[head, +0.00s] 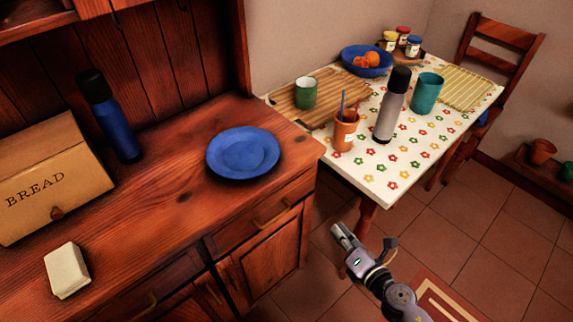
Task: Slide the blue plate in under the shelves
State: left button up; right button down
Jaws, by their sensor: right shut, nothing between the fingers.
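The blue plate (243,153) lies flat on the dark wood counter (185,200), towards its right end and back from the front edge. Nothing touches it. The shelves (40,25) of the wooden hutch rise over the back of the counter at the upper left; only their lower part shows. My right gripper (340,235) is in front of the counter, over the tiled floor, right of and nearer than the plate. Its fingers are shut and empty, clear of the plate. My left gripper is not in view.
On the counter, a blue bottle (112,122) stands left of the plate, with a bread box (55,178) and a pale block (67,271) further left. A table with a flowered cloth (385,175) stands behind right, carrying a grey flask (390,110) and cups. Counter around the plate is clear.

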jog(key=s+a+r+n+y+b, duration=0.1)
jog(key=a+r+n+y, duration=0.15)
jog(key=r+n, duration=0.45)
jog(key=s+a+r+n+y, duration=0.15)
jog(key=a+r+n, duration=0.3)
jog(key=r, duration=0.45)
jog(key=n+p, duration=0.1)
send_near(266, 155)
jog(key=shift+w+a+r+t, duration=0.35)
jog(key=shift+r+t, duration=0.05)
jog(key=shift+r, duration=0.05)
jog(key=shift+w+a, duration=0.35)
jog(key=shift+w, duration=0.15)
jog(key=x, duration=0.7)
jog(key=shift+w+a+p, duration=0.25)
jog(key=shift+w+p, duration=0.05)
jog(key=shift+p, duration=0.1)
jog(key=shift+d, duration=0.1)
